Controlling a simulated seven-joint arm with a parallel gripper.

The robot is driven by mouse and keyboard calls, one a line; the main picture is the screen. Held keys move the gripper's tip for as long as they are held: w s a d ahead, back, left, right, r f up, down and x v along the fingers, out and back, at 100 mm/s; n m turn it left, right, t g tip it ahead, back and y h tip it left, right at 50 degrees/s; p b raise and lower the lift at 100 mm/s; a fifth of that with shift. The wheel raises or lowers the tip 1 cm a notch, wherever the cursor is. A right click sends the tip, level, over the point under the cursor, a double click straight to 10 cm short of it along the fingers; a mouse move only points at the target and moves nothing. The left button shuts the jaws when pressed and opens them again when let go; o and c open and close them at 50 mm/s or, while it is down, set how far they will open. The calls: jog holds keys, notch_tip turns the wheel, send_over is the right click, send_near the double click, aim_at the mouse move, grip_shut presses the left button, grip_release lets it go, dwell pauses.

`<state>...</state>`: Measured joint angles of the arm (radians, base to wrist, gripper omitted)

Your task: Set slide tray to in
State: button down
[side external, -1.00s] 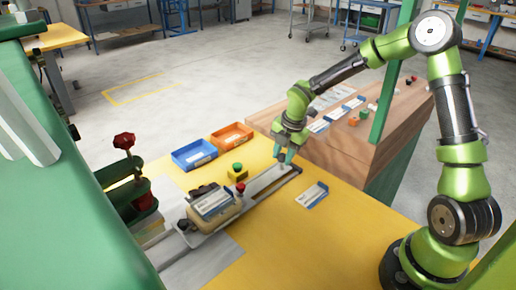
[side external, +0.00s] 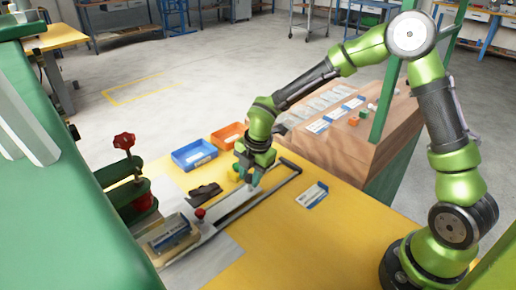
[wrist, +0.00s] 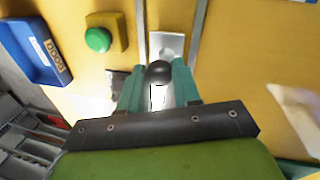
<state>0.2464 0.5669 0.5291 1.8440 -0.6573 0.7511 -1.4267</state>
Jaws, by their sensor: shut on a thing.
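The slide tray (side external: 232,204) is a pale metal plate running between two rails on the yellow table. At its lower-left end a beige nest (side external: 187,243) carries a box-like part with a white and blue label (side external: 170,236), close beside the green press with red knobs. My gripper (side external: 254,181) is at the tray's other end. In the wrist view its teal fingers (wrist: 158,88) are shut on the tray's handle, which has a black ball knob (wrist: 158,72). The fingers hide the handle's lower part.
A blue bin (side external: 194,156) and an orange bin (side external: 228,136) stand behind the tray. A yellow box with a green button (wrist: 98,39) sits close beside my gripper. A black object (side external: 204,190) lies near the tray. A labelled card (side external: 312,195) lies to the right.

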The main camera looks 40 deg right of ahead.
aim_at(239, 199)
jog(key=shift+a, duration=2.35)
jog(key=c, duration=0.8)
grip_release()
jog(key=shift+d, duration=0.1)
jog(key=shift+r, duration=0.1)
jog(key=s+r, duration=0.3)
jog(key=r, duration=1.3)
jog(key=shift+d+r, duration=0.25)
jog(key=shift+d, duration=0.05)
jog(key=shift+s, duration=0.1)
